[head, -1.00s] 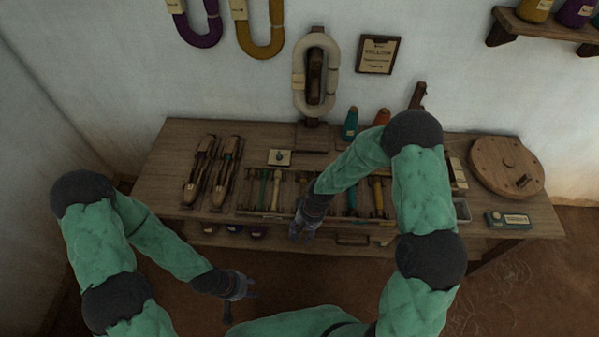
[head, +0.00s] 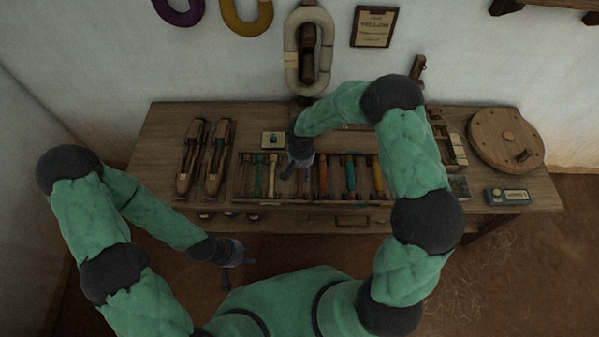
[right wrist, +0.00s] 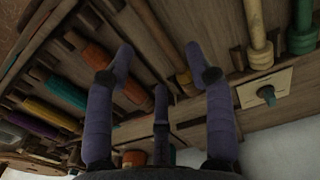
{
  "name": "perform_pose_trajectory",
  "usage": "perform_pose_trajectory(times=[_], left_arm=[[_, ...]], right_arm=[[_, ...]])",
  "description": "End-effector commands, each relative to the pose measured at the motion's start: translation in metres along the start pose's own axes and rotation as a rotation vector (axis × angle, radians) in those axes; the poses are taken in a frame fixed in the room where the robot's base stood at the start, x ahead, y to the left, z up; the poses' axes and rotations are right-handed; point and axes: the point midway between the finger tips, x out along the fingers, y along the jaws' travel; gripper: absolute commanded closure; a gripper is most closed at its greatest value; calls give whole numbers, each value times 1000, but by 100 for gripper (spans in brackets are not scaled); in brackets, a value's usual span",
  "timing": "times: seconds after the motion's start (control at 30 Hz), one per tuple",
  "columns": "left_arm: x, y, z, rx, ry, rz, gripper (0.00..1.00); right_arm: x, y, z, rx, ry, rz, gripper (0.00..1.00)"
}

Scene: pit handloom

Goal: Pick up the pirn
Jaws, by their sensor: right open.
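Several pirns wound in different colours lie side by side in a wooden rack on the bench; which one the task means cannot be told. They include a green pirn (head: 259,176), a cream pirn (head: 272,176), an orange pirn (head: 323,174) and a teal pirn (head: 350,174). My right gripper (head: 288,170) is open and empty above the rack, between the cream and orange pirns. My left gripper (head: 238,258) is open and empty in front of the bench.
Two wooden shuttles (head: 203,157) lie left of the rack. A small card with a teal knob (head: 273,140) lies behind it. A round wooden disc (head: 503,138) and a small teal box (head: 508,196) are at the right.

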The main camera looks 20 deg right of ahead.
Motion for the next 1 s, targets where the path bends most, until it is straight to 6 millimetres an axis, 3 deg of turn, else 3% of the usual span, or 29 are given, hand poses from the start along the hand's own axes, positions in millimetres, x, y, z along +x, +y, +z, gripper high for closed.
perform_pose_trajectory(times=[0.33, 0.6, 0.63, 0.8, 1.0], left_arm=[[18, -7, -1, 0, 1, 0, 60], [18, -7, -1, 0, 1, 0, 60], [18, -7, -1, 0, 1, 0, 60], [18, -7, -1, 0, 1, 0, 60], [18, -7, -1, 0, 1, 0, 60]], right_arm=[[45, 0, -3, -1, -3, 0, 46], [49, -1, -4, 0, 0, -1, 46], [49, -1, -4, 0, 0, -1, 49], [49, -1, -3, 0, -1, -1, 97], [49, -1, -4, 0, -1, -1, 100]])
